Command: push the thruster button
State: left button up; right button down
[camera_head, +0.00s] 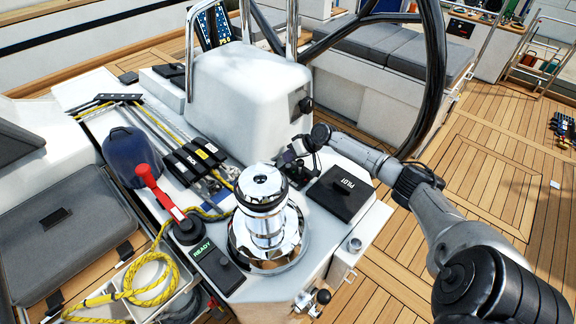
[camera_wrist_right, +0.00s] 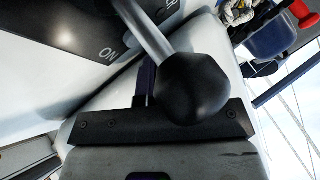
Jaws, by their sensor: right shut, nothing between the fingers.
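My right gripper (camera_head: 290,162) is beside the white pedestal, behind the chrome winch (camera_head: 264,205). Its fingertips are small and dark there, with nothing seen between them. In the right wrist view a metal lever with a black ball knob (camera_wrist_right: 194,88) covers much of the gripper. A dark panel with white "ON" lettering (camera_wrist_right: 85,35) is at upper left of that view. No thruster label is readable, and I cannot tell whether the gripper touches anything. A black control box with a green "READY" display (camera_head: 216,266) stands left of the winch. My left gripper is out of view.
A black "PILOT" box (camera_head: 342,192) lies right of the winch. A red-handled lever (camera_head: 160,192), blue dome (camera_head: 130,153), black rope clutches (camera_head: 195,160) and yellow rope (camera_head: 150,280) are at left. The steering wheel (camera_head: 436,75) rises behind my right arm. Open teak deck (camera_head: 500,160) lies right.

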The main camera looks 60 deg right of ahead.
jog(key=shift+f, duration=0.1)
dwell(0.3)
jog(key=shift+f, duration=0.35)
jog(key=shift+f+b, duration=0.35)
jog(key=shift+b, duration=0.05)
dwell(0.5)
jog(key=shift+r, duration=0.2)
jog(key=shift+r+p, duration=0.6)
jog(key=shift+p, duration=0.2)
